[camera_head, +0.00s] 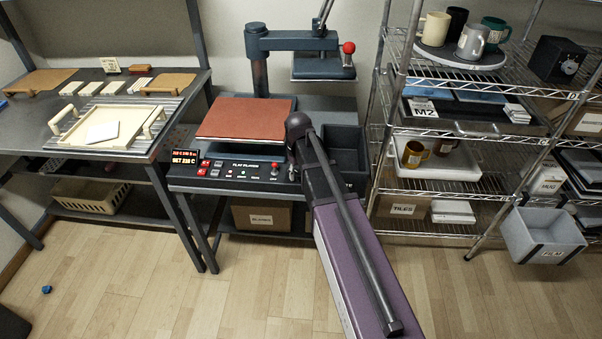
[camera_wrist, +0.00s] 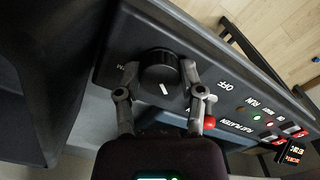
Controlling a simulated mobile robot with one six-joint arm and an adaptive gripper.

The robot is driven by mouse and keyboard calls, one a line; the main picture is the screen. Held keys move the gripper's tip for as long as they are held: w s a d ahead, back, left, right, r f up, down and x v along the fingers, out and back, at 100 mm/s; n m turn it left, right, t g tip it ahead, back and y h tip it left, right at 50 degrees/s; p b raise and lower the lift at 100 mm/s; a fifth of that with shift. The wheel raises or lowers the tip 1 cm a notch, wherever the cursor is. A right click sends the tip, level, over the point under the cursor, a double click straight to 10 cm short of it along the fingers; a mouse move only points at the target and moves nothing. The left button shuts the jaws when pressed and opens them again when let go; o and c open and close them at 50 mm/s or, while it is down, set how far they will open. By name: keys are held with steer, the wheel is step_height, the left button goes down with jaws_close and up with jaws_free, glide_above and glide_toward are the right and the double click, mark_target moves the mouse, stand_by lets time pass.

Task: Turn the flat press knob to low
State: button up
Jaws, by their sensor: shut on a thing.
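The flat press knob (camera_wrist: 158,66) is black and round, with a white pointer mark that points down the picture, towards my gripper's palm, in the wrist view. My gripper (camera_wrist: 160,78) has one finger on each side of the knob and is closed on it. An OFF label stands to the right of the knob; a small label at its left is too small to read. In the head view the flat press (camera_head: 243,118) has a red-brown bed and a front control panel (camera_head: 237,172). My arm hides most of the knob area there.
A red-topped control (camera_wrist: 209,122) sits close to my right finger. A lit display (camera_head: 185,157) shows a SET temperature. A dark bin (camera_head: 343,153) stands right of the press. A wire shelf with mugs is further right, and a work table is at left.

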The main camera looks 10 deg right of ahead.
steer(key=shift+s, duration=0.15)
steer(key=o, duration=1.2)
steer(key=shift+c, duration=0.2)
steer(key=shift+r, duration=0.15)
steer(key=shift+a+r+p, duration=0.2)
steer(key=shift+r+p, duration=0.05)
steer(key=shift+p, duration=0.1)
steer(key=shift+d+r+p, duration=0.15)
steer(key=shift+r+p, duration=0.3)
steer(key=s+d+f+m+b, duration=0.1)
steer(key=s+f+m+b, duration=0.15)
steer(key=s, duration=1.45)
step_height(320, 180, up, 18)
steer(key=w+p, duration=0.1)
steer(key=p, duration=1.7)
steer(key=shift+w+r+m, duration=0.15)
steer(key=shift+m, duration=0.2)
